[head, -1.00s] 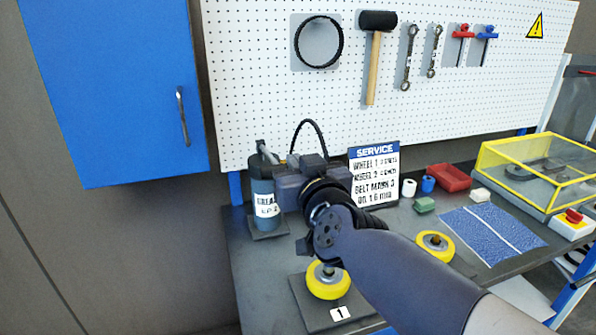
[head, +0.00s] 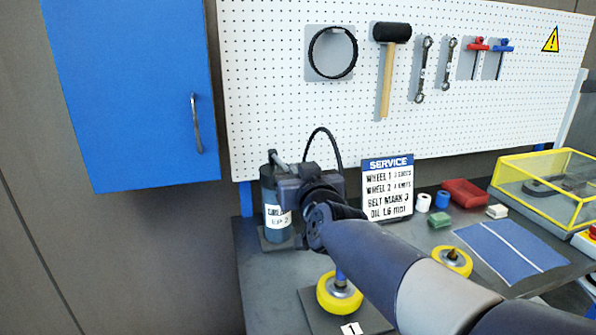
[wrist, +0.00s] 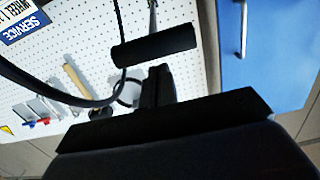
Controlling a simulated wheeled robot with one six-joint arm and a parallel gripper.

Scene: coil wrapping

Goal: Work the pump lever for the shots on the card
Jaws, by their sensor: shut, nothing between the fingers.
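The grease pump (head: 270,195) is a dark canister with a white label, standing at the left end of the bench. Its grey metal lever (head: 279,158) shows at the top. In the wrist view a dark cylindrical grip (wrist: 153,45), probably the lever's, lies just beyond my fingers. My gripper (wrist: 157,85) is shut and empty; I cannot tell whether it touches the grip. In the head view my gripper (head: 287,187) is beside the canister's upper right, its fingertips mostly hidden. The service card (head: 387,188) stands behind my arm; its shot figures are too blurred to read surely.
A black hose (head: 322,133) loops above my wrist. A yellow wheel (head: 338,292) on plate 1 sits below my arm; another (head: 452,262) is to the right. A pegboard (head: 270,100) with tools stands behind, and a blue cabinet (head: 130,95) hangs at left.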

